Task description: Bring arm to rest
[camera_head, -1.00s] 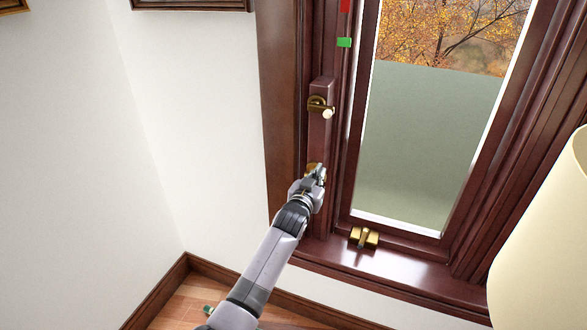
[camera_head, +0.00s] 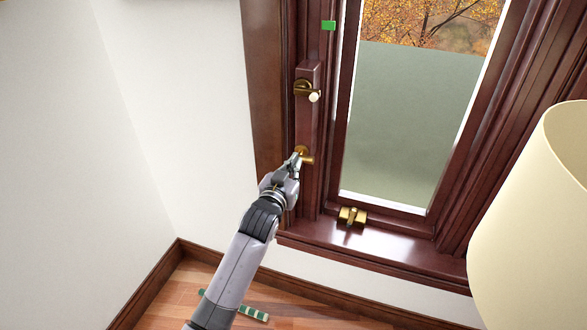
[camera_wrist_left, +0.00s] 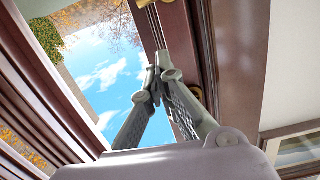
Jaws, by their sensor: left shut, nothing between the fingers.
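My left gripper (camera_head: 297,162) is shut and empty, in front of the lower brass handle (camera_head: 307,160) on the window's dark wooden frame. In the head view its tip overlaps the lower handle, and I cannot tell whether they touch. My left arm comes up from the bottom of that view. In the left wrist view the closed fingers of the left gripper (camera_wrist_left: 150,88) meet in front of the frame and the sky-lit glass. A bit of brass (camera_wrist_left: 196,97) shows behind the fingers there. My right gripper is not in view.
An upper brass handle (camera_head: 307,91) is on the same frame. A cream lampshade (camera_head: 535,210) stands at the right. A green-and-white strip (camera_head: 252,312) lies on the wooden floor. The left wall is bare.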

